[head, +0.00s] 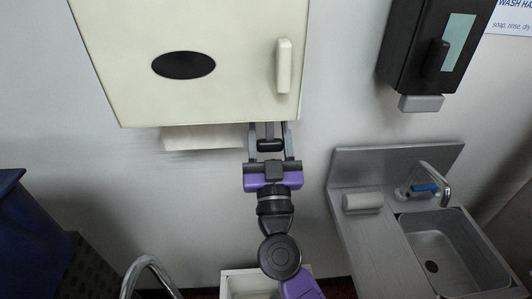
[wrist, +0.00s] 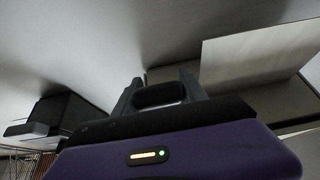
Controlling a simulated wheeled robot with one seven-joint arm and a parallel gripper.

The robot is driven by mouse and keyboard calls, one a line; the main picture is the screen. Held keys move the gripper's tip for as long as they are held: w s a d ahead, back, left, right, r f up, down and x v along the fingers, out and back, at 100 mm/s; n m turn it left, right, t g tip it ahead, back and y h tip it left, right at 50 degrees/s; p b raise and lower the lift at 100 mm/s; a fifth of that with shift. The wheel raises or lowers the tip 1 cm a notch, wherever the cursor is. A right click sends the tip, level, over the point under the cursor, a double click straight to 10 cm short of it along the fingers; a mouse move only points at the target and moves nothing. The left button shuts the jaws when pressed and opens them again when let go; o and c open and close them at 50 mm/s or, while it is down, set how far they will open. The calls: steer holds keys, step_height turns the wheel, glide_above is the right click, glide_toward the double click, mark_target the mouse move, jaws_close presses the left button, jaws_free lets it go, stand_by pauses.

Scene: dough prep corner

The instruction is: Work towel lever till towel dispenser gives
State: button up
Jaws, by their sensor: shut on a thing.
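The towel dispenser (head: 230,85) is a cream box on the wall with a dark oval window. A white paper sheet (head: 203,138) shows below its underside, and also in the wrist view (wrist: 255,55). The towel lever (head: 270,145) is a dark bar on a stem under the dispenser's right part. My purple gripper (head: 269,148) reaches up from below and is shut on this lever. In the wrist view the dark lever (wrist: 158,94) sits between the fingers. The dispenser's underside partly hides the fingertips and the lever's top.
A cream upright handle (head: 283,66) is on the dispenser's front right. A black soap dispenser (head: 425,50) hangs to the right above a steel sink (head: 435,250) with a tap (head: 440,188). A blue bin (head: 25,235) stands at left.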

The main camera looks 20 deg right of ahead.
steer(key=shift+w+d+h+b, duration=0.1)
steer(key=shift+d+h+b, duration=0.15)
steer(key=shift+b, duration=0.5)
steer(key=b, duration=0.2)
steer(key=shift+w+f+t+b, duration=0.1)
steer(key=shift+w+t+b, duration=0.1)
steer(key=shift+t+b, duration=0.2)
steer(key=t+b, duration=0.1)
steer(key=b, duration=0.3)
steer(key=w+t+h+b, duration=0.1)
steer(key=b, duration=0.3)
steer(key=shift+d, duration=0.2)
steer(key=o, duration=1.6)
steer(key=shift+r, duration=0.35)
steer(key=shift+c, duration=0.2)
steer(key=shift+a, duration=0.1)
steer(key=shift+f+y, duration=0.2)
steer(key=shift+y, duration=0.05)
steer(key=shift+s+a+f, duration=0.1)
steer(key=shift+s+f, duration=0.05)
steer(key=shift+s, duration=0.05)
steer(key=v, duration=0.7)
steer(key=shift+b, duration=0.35)
